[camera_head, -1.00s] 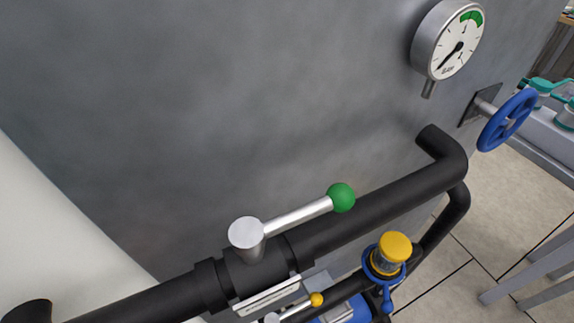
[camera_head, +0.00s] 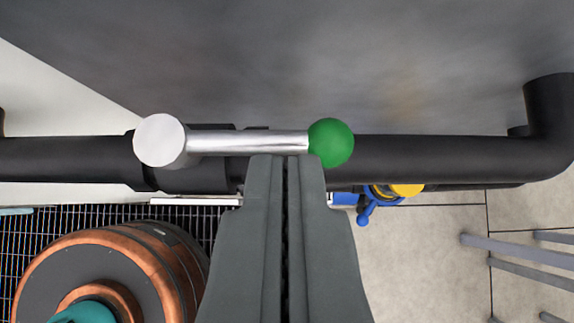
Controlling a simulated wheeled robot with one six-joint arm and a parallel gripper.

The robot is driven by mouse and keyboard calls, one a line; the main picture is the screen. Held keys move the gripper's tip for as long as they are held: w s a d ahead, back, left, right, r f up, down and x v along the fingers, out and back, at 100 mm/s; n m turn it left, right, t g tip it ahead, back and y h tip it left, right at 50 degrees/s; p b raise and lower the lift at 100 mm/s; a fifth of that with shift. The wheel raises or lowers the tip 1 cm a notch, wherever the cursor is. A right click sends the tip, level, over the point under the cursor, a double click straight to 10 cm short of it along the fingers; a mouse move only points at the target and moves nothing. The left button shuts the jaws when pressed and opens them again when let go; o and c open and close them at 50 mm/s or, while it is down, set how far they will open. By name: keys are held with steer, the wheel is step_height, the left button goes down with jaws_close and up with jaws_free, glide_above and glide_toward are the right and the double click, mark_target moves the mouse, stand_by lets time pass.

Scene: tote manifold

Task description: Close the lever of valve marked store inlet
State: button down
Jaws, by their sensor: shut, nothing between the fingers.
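The valve lever (camera_head: 245,141) is a silver bar with a green ball knob (camera_head: 331,142) at its right end and a round silver hub (camera_head: 160,140) at its left end. It lies along the black pipe (camera_head: 430,157). My gripper (camera_head: 286,158) comes up from the bottom of the view with its fingers shut and empty. Its tips are just below the bar in the picture, left of the knob; I cannot tell if they touch. The valve's label plate (camera_head: 195,201) shows only as a thin edge, and its writing cannot be read.
A grey wall or tank face (camera_head: 330,60) stands behind the pipe. A copper-coloured round machine (camera_head: 120,270) is at the lower left over a dark grid. A yellow cap with blue fitting (camera_head: 405,190) sits below the pipe at right. Grey bars (camera_head: 515,250) stand at far right.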

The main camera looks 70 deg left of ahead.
mark_target(285, 136)
steer(key=x, duration=0.6)
steer(key=shift+w+a+f, duration=0.1)
steer(key=shift+a+f, duration=0.15)
steer(key=shift+f, duration=0.05)
steer(key=shift+d, duration=0.1)
steer(key=s+d+m+t+h, duration=0.4)
steer(key=s+m, duration=0.4)
steer(key=m, duration=0.2)
steer(key=shift+s+d+m+t+h, duration=0.2)
steer(key=shift+d+m+t+h, duration=0.1)
steer(key=shift+t+h, duration=0.35)
stand_by(0.9)
steer(key=shift+s+f, duration=0.1)
steer(key=shift+f, duration=0.05)
stand_by(0.6)
